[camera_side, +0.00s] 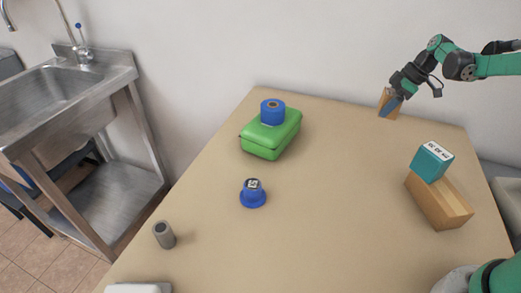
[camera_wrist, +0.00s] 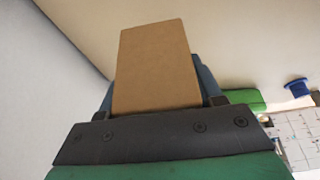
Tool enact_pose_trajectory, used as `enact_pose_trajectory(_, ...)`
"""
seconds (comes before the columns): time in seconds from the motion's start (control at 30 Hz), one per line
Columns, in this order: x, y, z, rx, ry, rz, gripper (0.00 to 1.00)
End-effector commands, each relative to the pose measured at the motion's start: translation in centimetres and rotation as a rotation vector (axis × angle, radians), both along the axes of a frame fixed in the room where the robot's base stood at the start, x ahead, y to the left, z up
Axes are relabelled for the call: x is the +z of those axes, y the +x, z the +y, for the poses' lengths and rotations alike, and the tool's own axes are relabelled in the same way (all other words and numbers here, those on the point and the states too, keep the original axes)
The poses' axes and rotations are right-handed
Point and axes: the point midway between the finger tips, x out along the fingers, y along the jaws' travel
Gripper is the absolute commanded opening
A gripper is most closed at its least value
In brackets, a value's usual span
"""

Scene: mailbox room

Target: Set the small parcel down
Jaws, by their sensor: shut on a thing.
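The small parcel (camera_side: 386,101) is a brown cardboard box held at the back right of the table, near the wall. My gripper (camera_side: 392,104) is shut on it, with a blue finger across its side. In the wrist view the parcel (camera_wrist: 155,70) fills the middle, between the blue fingers that show at its edges. In the side view the parcel is tilted. I cannot tell whether its lower end touches the table (camera_side: 320,200) or hangs just above it.
A larger cardboard box (camera_side: 440,205) with a teal box (camera_side: 432,162) on it stands at the right. A green case (camera_side: 270,137) bears a blue roll (camera_side: 272,111). A blue flanged piece (camera_side: 253,194) and a grey cylinder (camera_side: 164,235) stand nearer. The table's middle is clear.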

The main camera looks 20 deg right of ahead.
Motion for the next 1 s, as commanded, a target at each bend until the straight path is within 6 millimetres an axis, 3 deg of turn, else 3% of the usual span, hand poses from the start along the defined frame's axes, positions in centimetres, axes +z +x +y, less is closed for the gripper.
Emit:
enact_pose_trajectory(0.37, -4.4, 0.0, 0.0, 0.0, 0.0, 0.0, 0.01)
enact_pose_trajectory(0.77, -4.9, 0.0, 0.0, 0.0, 0.0, 0.0, 0.01)
enact_pose_trajectory(0.8, -4.9, 0.0, 0.0, 0.0, 0.0, 0.0, 0.7)
enact_pose_trajectory(0.87, -4.9, 0.0, 0.0, 0.0, 0.0, 0.0, 0.87)
enact_pose_trajectory(1.0, -4.9, 0.0, 0.0, 0.0, 0.0, 0.0, 0.9)
